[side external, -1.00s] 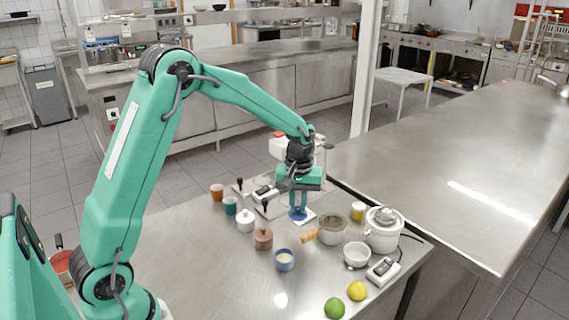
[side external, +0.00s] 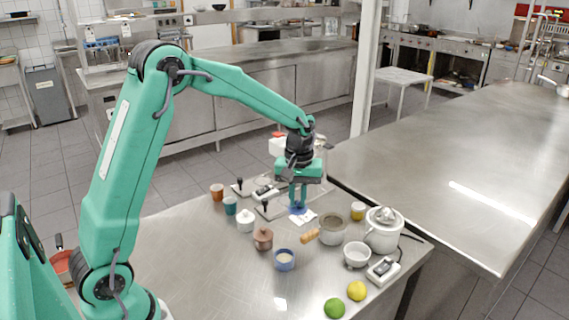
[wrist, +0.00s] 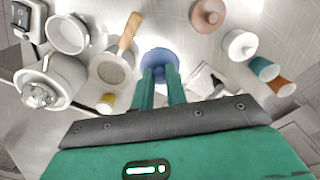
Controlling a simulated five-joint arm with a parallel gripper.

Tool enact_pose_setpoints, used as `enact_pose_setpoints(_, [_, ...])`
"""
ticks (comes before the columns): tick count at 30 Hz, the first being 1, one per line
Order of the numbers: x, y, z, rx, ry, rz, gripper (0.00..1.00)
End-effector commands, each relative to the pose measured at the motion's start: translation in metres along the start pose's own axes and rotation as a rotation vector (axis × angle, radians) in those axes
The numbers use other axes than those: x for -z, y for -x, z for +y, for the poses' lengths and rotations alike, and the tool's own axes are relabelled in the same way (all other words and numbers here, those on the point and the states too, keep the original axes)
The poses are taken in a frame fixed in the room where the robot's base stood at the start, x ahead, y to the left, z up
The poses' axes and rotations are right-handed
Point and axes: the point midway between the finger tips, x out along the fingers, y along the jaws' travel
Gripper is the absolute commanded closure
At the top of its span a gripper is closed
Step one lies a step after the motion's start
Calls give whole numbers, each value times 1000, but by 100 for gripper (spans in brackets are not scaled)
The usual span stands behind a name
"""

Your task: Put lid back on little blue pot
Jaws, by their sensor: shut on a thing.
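The little blue pot (side external: 284,260) stands upright and uncovered on the steel table in the side view, with pale contents. I cannot make it out in the wrist view. My gripper (side external: 298,200) points down behind the pot, farther from the camera and slightly right. It is shut on the blue lid (side external: 297,210), a round disc held between the fingertips. The lid also shows in the wrist view (wrist: 158,56), beyond the finger ends. It is over or beside a white sheet (side external: 306,219), apparently just above the surface. The fingers hide the lid's knob.
A brown lidded pot (side external: 263,238), white lidded pot (side external: 245,221), teal cup (side external: 230,205) and orange cup (side external: 217,191) stand left. The front-left table is clear.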

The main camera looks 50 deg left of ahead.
Motion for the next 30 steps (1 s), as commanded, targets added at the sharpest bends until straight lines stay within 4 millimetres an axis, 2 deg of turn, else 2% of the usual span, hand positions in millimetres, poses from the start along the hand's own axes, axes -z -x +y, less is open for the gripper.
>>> enact_pose_setpoints(18, [-91,4,-19,2,119,-2,100])
enact_pose_setpoints(22, [-98,4,-22,3,131,-2,100])
enact_pose_setpoints(30, [-99,3,-22,3,134,-2,100])
